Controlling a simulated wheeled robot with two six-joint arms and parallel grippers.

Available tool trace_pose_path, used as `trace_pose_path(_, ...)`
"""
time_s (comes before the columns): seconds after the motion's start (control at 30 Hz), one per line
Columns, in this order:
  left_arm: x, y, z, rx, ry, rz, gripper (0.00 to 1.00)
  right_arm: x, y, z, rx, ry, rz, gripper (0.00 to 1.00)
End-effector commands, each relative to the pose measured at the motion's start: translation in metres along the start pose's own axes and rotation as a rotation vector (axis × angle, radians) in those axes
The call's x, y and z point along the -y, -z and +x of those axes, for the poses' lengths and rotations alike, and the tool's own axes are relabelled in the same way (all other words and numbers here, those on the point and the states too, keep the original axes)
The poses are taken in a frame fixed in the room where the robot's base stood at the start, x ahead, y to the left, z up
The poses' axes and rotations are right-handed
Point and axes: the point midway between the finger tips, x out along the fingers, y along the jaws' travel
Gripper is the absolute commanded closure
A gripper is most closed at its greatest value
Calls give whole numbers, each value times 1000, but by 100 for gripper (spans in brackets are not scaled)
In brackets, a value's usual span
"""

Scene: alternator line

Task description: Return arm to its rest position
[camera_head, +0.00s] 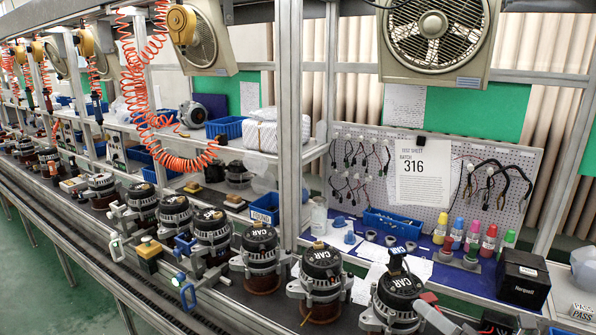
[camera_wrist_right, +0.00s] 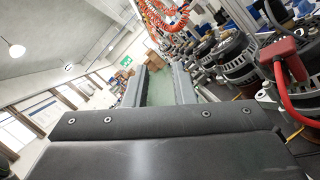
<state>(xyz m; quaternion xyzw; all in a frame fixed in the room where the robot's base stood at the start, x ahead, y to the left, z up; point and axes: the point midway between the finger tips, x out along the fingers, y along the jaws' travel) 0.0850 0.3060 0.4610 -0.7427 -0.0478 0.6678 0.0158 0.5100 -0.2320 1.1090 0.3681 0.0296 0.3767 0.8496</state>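My right gripper (camera_wrist_right: 160,82) shows in the right wrist view. Its two grey fingers stand apart with green floor visible between them and nothing held. The dark wrist housing fills the lower part of that view. I cannot make out either gripper clearly in the head view, and my left gripper is not seen. A row of alternators with black caps marked CAR, such as this one (camera_head: 322,270), stands along the line. Alternators also show to the right of the fingers in the wrist view (camera_wrist_right: 240,62).
A red clamp piece with a red hose (camera_wrist_right: 285,52) is close on the right in the wrist view. A blue bin (camera_head: 392,224), coloured bottles (camera_head: 457,232) and a black box (camera_head: 522,280) stand on the bench. A coiled orange hose (camera_head: 135,85) hangs at left. Green floor (camera_head: 40,270) is clear at lower left.

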Motion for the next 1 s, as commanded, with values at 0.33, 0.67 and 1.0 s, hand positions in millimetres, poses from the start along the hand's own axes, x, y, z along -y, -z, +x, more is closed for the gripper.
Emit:
trace_pose_path(0.33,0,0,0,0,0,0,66,29,-38,-72,659,169,648,77)
trace_pose_path(0.67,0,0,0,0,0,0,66,81,24,-180,1200,513,1270,77)
trace_pose_path(1.0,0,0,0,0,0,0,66,63,154,-266,1581,1009,1768,77)
